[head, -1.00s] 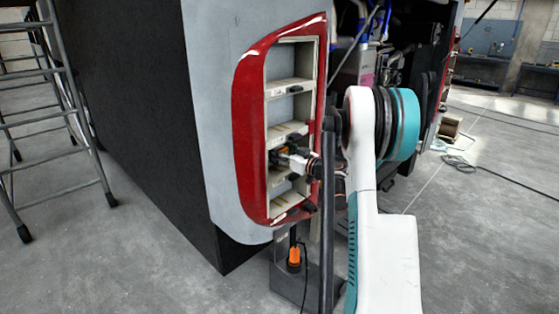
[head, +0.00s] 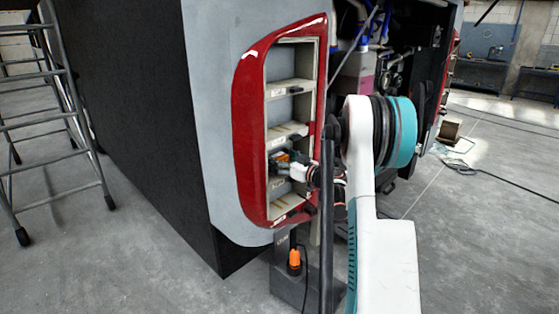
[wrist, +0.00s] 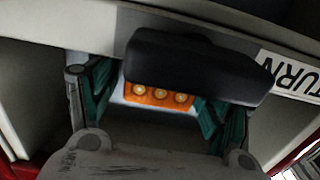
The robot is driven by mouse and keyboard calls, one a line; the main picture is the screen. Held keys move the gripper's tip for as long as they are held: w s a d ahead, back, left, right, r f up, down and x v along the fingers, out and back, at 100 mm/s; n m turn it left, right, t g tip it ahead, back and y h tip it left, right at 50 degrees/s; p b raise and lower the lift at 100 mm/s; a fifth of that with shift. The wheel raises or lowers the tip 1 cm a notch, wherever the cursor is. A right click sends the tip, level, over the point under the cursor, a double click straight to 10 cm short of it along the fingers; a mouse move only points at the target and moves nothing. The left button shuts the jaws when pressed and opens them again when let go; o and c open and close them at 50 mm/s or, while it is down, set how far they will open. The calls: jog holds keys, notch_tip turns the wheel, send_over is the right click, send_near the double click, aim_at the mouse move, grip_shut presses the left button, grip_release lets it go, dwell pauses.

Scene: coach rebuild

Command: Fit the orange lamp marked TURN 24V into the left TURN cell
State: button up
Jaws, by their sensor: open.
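The orange lamp (wrist: 158,97), with a row of round clear bulbs, shows in the wrist view between the teal fingers of my gripper (wrist: 155,103). In the head view a small orange patch of the lamp (head: 283,157) shows in a lower cell of the red-rimmed light housing (head: 247,130). My gripper (head: 285,168) reaches into that cell from the right, its fingers open on either side of the lamp. A black latch-like bar (wrist: 195,68) crosses in front of the lamp's upper edge. The TURN label (wrist: 290,75) is at right. The lamp's back and its seating are hidden.
Pale shelves divide the housing, with small black pieces on several edges, such as one black piece (head: 295,89) above. An orange and black object (head: 294,261) is below the housing. A ladder (head: 55,120) stands at left.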

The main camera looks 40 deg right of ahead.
jog(key=shift+s+r, duration=0.1)
jog(key=shift+r, duration=0.1)
jog(key=s+p, duration=0.2)
jog(key=s, duration=0.9)
jog(key=shift+s+d+p, duration=0.35)
jog(key=shift+s+d, duration=0.05)
jog(key=shift+d, duration=0.05)
